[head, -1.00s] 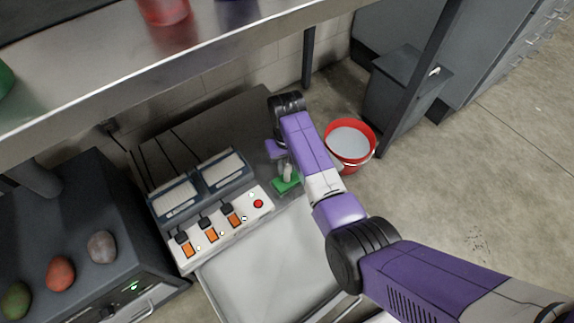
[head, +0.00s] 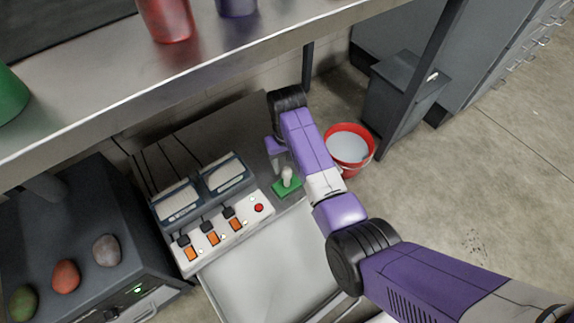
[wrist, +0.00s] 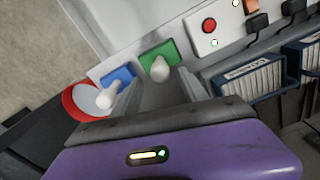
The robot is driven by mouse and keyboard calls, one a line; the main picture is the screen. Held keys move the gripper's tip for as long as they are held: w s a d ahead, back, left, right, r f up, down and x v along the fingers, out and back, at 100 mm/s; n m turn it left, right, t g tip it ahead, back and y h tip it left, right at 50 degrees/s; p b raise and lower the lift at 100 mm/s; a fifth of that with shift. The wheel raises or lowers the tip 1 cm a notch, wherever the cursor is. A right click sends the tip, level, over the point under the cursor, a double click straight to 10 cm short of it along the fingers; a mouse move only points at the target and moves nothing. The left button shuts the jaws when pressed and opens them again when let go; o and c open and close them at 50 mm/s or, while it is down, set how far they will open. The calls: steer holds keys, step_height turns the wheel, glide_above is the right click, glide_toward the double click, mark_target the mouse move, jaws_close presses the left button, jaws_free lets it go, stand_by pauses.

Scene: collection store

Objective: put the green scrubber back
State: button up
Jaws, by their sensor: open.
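The green scrubber (head: 286,188) has a flat green base and a pale knob handle. It sits on the grey surface at the right end of the white switch panel, knob up. In the wrist view the green scrubber (wrist: 152,52) lies just beyond my fingers, beside a blue scrubber (wrist: 122,74) with a similar knob. My gripper (head: 281,164) is open and empty, just behind and above the green scrubber's knob. In the wrist view my gripper (wrist: 168,90) has its grey fingers apart near that knob. My arm hides the blue scrubber in the head view.
A red bucket (head: 368,156) stands on the floor right of my arm. The switch panel (head: 187,263) with a red button is close left of the scrubber. A metal shelf (head: 215,70) with cups overhangs the area. A pale tray (head: 265,265) in front is empty.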

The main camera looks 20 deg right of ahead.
step_height(320, 180, up, 8)
steer(key=p, duration=0.2)
steer(key=shift+p, duration=0.35)
steer(key=s+d+f+t+h, duration=0.1)
steer(key=s+d+f+t, duration=0.25)
steer(key=s+f, duration=0.55)
steer(key=s+f+n+t, duration=0.15)
steer(key=s+t, duration=0.25)
steer(key=s, duration=0.8)
steer(key=s+a+r+t, duration=0.1)
steer(key=s+r+t, duration=0.1)
steer(key=s+r, duration=0.4)
steer(key=s+a+r+t, duration=0.1)
steer(key=s+r+t, duration=0.2)
steer(key=r, duration=0.9)
steer(key=s+a+r+t+y, duration=0.1)
steer(key=s+r+t, duration=0.1)
steer(key=s+r, duration=0.7)
steer(key=shift+a+r+m, duration=0.2)
steer(key=shift+a+m, duration=0.05)
steer(key=shift+m, duration=0.1)
